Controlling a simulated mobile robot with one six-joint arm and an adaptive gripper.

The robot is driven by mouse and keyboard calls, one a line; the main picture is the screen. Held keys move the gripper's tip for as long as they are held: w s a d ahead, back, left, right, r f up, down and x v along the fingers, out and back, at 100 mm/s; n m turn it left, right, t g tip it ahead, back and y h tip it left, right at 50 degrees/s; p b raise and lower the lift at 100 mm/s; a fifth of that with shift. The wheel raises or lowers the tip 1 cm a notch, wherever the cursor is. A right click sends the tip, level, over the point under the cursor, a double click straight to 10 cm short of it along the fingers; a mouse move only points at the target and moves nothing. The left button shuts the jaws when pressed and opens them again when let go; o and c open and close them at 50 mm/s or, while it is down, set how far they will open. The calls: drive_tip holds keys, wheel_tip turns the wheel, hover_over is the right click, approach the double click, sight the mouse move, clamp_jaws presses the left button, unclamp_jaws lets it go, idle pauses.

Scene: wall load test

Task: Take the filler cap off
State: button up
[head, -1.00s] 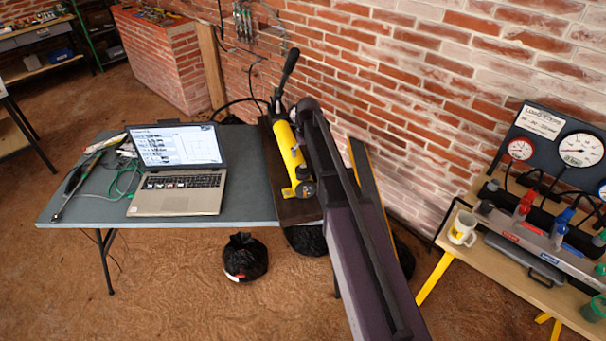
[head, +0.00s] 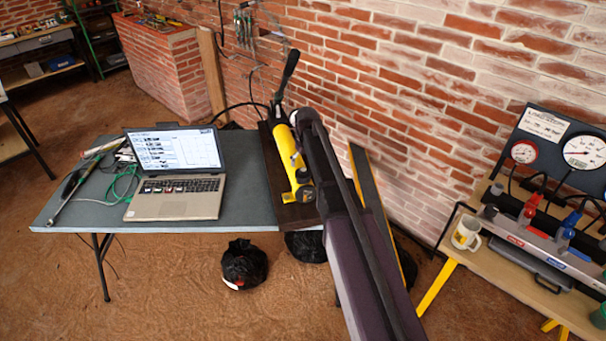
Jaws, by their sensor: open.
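The yellow hand pump (head: 288,158) lies on a dark board (head: 272,176) at the right end of the grey table, its black lever (head: 288,75) raised steeply toward the wall.
An open laptop (head: 173,200) and tools with a green cable (head: 120,185) occupy the table's left part. A black bag (head: 244,265) sits on the floor. At right, a bench (head: 480,262) holds gauges (head: 584,151) and a mug (head: 466,233). The brick wall (head: 420,130) stands close behind.

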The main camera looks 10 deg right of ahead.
sight(303, 170)
drive_tip(key=shift+w+f+b, duration=0.2)
drive_tip(key=shift+f+b, duration=1)
drive_tip(key=shift+f, duration=0.05)
drive_tip(key=shift+w+f+b, duration=0.2)
drive_tip(key=shift+f+b, duration=1)
drive_tip(key=shift+f, duration=0.05)
drive_tip(key=c, duration=0.7)
drive_tip(key=shift+s+a+r, duration=0.1)
drive_tip(key=shift+s+r, duration=0.05)
drive_tip(key=c, duration=0.4)
